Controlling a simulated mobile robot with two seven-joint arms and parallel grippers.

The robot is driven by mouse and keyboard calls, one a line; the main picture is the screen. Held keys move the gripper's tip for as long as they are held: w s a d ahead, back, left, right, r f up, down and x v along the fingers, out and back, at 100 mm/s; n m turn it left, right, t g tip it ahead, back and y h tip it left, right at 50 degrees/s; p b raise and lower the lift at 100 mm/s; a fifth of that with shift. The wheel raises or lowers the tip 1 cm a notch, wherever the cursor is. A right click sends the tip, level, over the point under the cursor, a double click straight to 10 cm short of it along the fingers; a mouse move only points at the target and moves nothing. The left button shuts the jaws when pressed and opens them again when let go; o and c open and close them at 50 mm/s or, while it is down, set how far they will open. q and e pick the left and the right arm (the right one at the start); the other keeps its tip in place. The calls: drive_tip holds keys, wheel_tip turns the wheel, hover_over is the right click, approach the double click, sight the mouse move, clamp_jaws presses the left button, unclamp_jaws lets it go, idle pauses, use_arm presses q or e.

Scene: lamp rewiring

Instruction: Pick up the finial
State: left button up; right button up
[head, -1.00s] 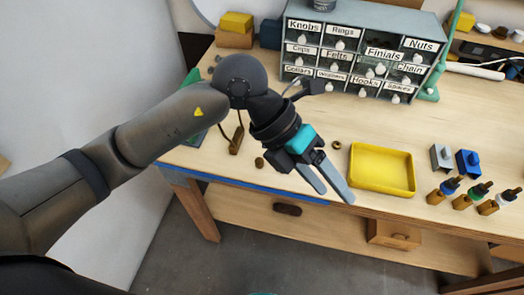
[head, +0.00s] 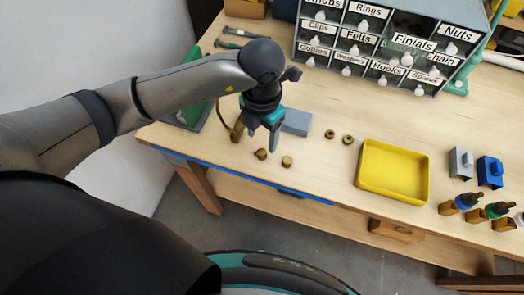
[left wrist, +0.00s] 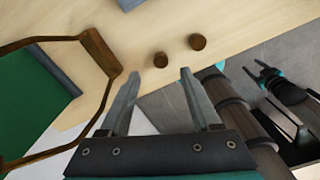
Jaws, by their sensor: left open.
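Two small brown, knob-like pieces stand near the table's front edge, a left one (head: 261,154) and a right one (head: 287,161). I cannot tell for sure which is the finial. Both show in the left wrist view, one (left wrist: 160,60) just beyond the fingertips and the other (left wrist: 197,42) farther right. My left gripper (head: 263,143) points down above the table close to the left piece, open and empty, with its fingers (left wrist: 160,77) apart. A dark gripper with teal parts, probably my right one (left wrist: 255,68), shows small in the left wrist view, its jaws unclear.
A brown bent frame (left wrist: 105,82) stands close beside my left gripper. A grey block (head: 297,122) lies behind it. Two small brown rings (head: 338,137), a yellow tray (head: 362,180) and a labelled drawer cabinet (head: 375,45) are to the right. A green object (head: 190,117) is at left.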

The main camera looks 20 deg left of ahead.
sight(262, 152)
use_arm(q)
drive_tip(key=shift+s+f, duration=0.1)
drive_tip(key=shift+f, duration=3)
clamp_jaws()
